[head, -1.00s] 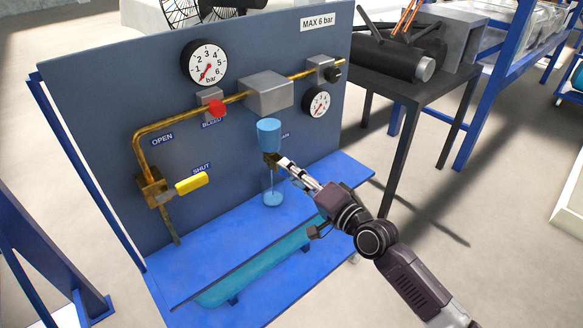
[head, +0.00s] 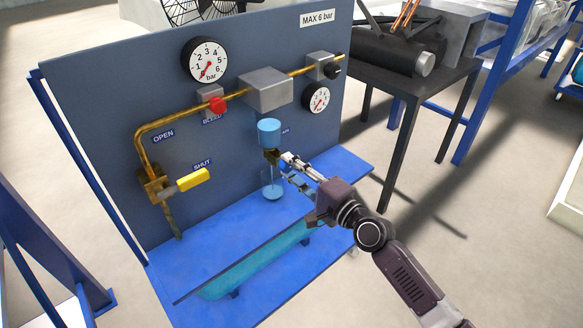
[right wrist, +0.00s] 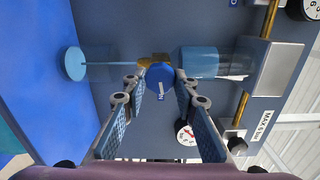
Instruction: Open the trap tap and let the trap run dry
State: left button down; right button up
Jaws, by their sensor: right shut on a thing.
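The trap bowl (head: 269,132) is a clear blue cup hanging below the grey block on the pipe, with a brass fitting under it; it also shows in the right wrist view (right wrist: 199,62). The trap tap (right wrist: 160,76) has a round blue knob with a pale mark. My right gripper (head: 282,165) is shut on this knob, one finger on each side. A clear glass (head: 272,188) stands on the blue shelf below, with blue water in its bottom. A thin line of water runs down from the tap into it. My left gripper is out of view.
The yellow-handled valve (head: 192,180) is at the panel's left, near the SHUT label. A red bleed button (head: 217,105) and two gauges, the large one (head: 205,60) and the small one (head: 316,98), are above. The blue shelf (head: 215,245) has free room at front left.

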jog(key=shift+f, duration=0.1)
jog(key=o, duration=1.2)
jog(key=shift+c, duration=0.2)
jog(key=v, duration=1.2)
jog(key=shift+s+a, duration=0.1)
